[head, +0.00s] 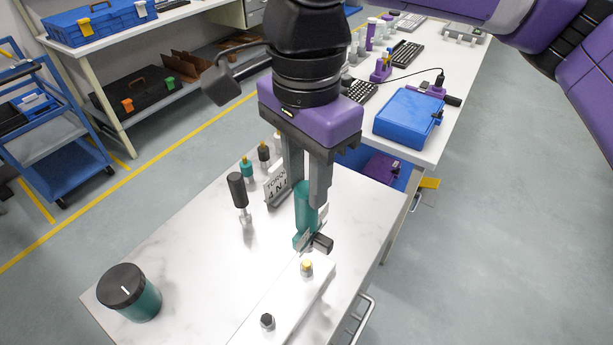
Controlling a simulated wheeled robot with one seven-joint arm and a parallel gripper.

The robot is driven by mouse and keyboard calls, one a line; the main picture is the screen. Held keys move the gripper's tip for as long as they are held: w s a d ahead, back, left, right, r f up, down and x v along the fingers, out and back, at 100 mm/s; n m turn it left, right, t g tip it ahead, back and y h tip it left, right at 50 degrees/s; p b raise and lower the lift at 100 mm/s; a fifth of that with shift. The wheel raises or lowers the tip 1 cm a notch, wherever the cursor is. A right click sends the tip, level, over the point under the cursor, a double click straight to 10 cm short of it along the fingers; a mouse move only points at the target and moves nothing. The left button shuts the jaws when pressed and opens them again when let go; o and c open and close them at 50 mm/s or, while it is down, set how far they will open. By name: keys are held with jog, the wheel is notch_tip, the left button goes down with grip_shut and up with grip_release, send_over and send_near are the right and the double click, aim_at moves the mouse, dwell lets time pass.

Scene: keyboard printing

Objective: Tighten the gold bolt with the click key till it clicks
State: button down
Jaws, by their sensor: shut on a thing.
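My gripper (307,194) points down and is shut on an upright teal-handled tool (305,215), apparently the click key. Its lower end is near the far end of a pale plate (281,297); I cannot tell whether it touches anything. The gold bolt (307,268) stands on this plate, nearer to the camera than the tool and apart from it. A grey piece with a black knob (322,243) sits between the tool and the gold bolt; I cannot tell what it belongs to. A dark bolt (267,321) stands at the plate's near end.
A black-handled driver (238,190) stands left of my gripper, beside a torque sign (279,186) and small bottles (246,167). A black-and-teal canister (130,292) stands at the table's left front. A blue case (408,118) lies on the bench behind. The marble tabletop (195,260) is clear mid-left.

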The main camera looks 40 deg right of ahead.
aim_at(307, 214)
jog(key=shift+f, duration=0.1)
notch_tip(307, 214, down, 5)
jog(key=b, duration=0.6)
jog(key=shift+b, duration=0.75)
dwell(0.6)
jog(key=shift+f+b, duration=0.3)
jog(key=shift+b, duration=0.6)
dwell(0.6)
jog(key=shift+f, duration=0.2)
jog(key=shift+f+b, duration=0.55)
jog(key=shift+b, duration=0.25)
jog(key=c, duration=1.7)
grip_release()
grip_shut()
